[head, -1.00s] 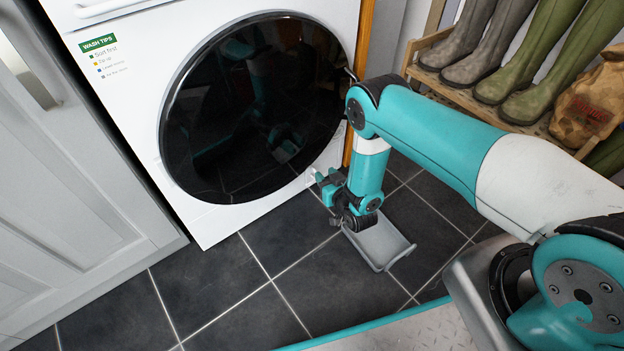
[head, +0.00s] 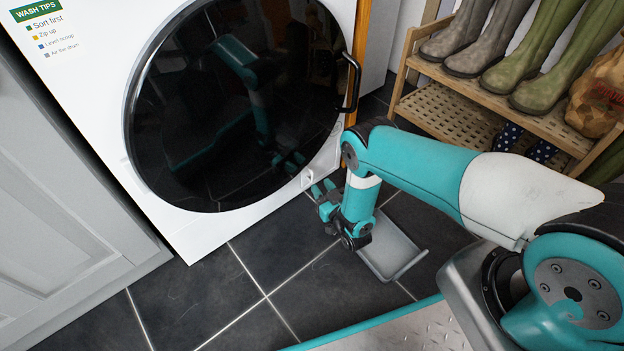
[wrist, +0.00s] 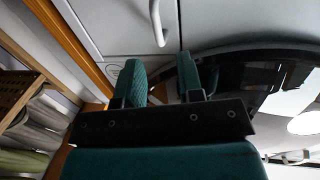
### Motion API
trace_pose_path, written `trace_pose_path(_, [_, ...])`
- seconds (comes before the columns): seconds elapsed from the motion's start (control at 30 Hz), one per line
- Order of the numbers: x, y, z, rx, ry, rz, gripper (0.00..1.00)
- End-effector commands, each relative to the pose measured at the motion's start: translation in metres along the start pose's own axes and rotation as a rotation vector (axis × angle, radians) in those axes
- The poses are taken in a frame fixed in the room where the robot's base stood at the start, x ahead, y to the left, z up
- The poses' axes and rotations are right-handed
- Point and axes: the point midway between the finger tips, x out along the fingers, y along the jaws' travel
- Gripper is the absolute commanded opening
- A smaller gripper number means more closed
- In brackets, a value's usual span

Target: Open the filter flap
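The filter flap (head: 318,169) is a white panel low on the right front of the white washing machine, beside the round dark door. It looks shut. A small white handle (head: 308,179) stands out from it. The flap's pale face (wrist: 128,22) and its white bar handle (wrist: 157,25) also show in the wrist view. My gripper (head: 324,189) is just in front of the flap, low near the floor. In the wrist view its two teal fingers (wrist: 160,68) are apart with nothing between them. The handle is beyond the fingertips, roughly in line with the gap.
A shallow grey tray (head: 398,250) lies on the dark tiled floor below my arm. The black door handle (head: 352,84) is above the flap. A wooden rack (head: 468,96) with boots is at right. Grey cupboard doors (head: 60,200) are at left.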

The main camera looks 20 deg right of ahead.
Motion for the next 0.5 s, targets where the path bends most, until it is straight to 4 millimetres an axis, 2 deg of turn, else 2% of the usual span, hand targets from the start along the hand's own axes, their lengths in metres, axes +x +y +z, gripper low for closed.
trace_pose_path(0.03, [0.012,0.000,0.004,0.000,0.005,0.000,0.34])
trace_pose_path(0.2, [0.043,0.000,0.004,0.000,0.003,-0.001,0.34])
trace_pose_path(0.33, [0.058,0.000,0.002,0.000,0.002,-0.001,0.34])
trace_pose_path(0.5, [0.065,0.000,0.001,0.000,-0.001,0.000,0.34])
